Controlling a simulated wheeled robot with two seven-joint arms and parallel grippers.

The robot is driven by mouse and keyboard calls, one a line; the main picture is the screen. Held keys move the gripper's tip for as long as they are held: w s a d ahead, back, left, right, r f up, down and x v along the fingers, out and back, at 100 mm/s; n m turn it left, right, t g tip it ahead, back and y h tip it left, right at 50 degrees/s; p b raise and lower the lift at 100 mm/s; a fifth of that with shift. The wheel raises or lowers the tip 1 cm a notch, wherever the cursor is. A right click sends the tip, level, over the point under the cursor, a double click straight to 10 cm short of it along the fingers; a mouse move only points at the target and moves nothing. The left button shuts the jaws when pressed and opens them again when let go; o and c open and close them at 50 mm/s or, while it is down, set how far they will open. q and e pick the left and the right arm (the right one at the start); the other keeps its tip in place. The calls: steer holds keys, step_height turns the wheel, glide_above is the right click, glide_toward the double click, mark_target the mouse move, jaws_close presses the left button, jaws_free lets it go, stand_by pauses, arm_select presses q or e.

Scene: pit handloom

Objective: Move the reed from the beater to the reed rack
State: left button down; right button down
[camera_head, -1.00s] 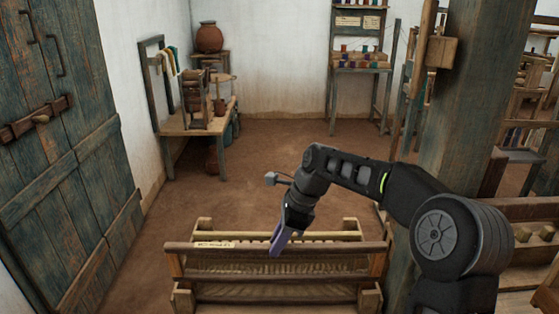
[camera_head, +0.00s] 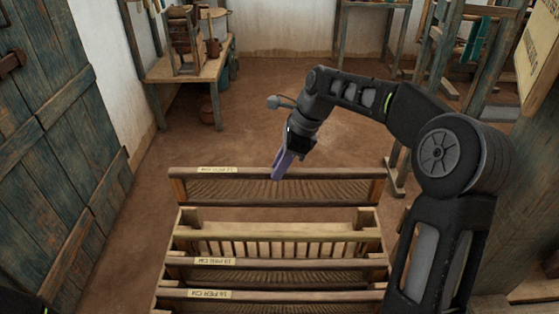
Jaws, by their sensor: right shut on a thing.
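My right gripper (camera_head: 280,171) is shut on the upper rail of a long reed (camera_head: 330,190). The reed has dark wooden rails, fine dents between them and a pale label near its left end. It hangs level across the picture, above or beyond the far side of the reed rack (camera_head: 335,236). I cannot tell whether it touches the rack. The rack is a wooden frame with a slotted cross rail and corner posts. The beater cannot be made out. My left gripper is not in view.
Two other labelled reeds, one (camera_head: 315,263) behind the other (camera_head: 300,296), lie across the nearer part of the rack. A plank door (camera_head: 65,150) stands at left and a wooden post (camera_head: 500,200) at right. Beyond the rack is bare floor (camera_head: 240,120); a small table (camera_head: 180,70) stands behind.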

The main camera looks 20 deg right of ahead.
steer(key=shift+f, duration=0.2)
steer(key=b, duration=0.5)
glide_above(283, 199)
steer(key=w, duration=0.1)
steer(key=f, duration=0.5)
steer(key=shift+a, duration=0.35)
steer(key=shift+f+b, duration=2.2)
steer(key=shift+f, duration=2.35)
steer(key=c, duration=1.2)
jaws_free()
steer(key=shift+o, duration=0.2)
steer(key=shift+f, duration=0.1)
steer(key=v, duration=0.8)
